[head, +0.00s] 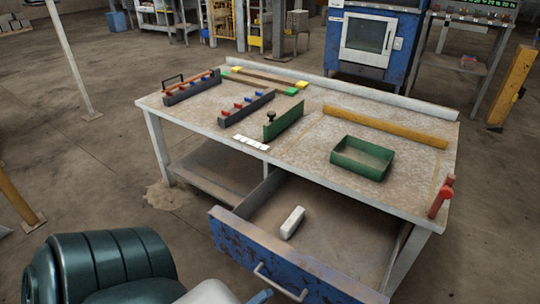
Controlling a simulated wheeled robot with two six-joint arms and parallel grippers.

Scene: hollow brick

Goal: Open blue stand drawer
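The workbench (300,120) has a large drawer under its right half. The drawer's scuffed blue front (290,262) stands well forward of the bench, so the drawer is open and its inside shows. A pale bar handle (280,283) is on the front. A small white block (292,222) lies inside on the drawer floor. My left gripper (262,297) shows only as a small bluish part at the bottom edge, close to the left end of the handle. Whether it touches the handle or how its fingers stand is hidden. My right gripper is not in view.
On the bench top are a green tray (362,158), an upright green plate (284,121), dark racks with coloured pegs (246,108) and a yellow bar (385,126). A red clamp-like thing (440,197) is at the right corner. Floor left of the bench is clear.

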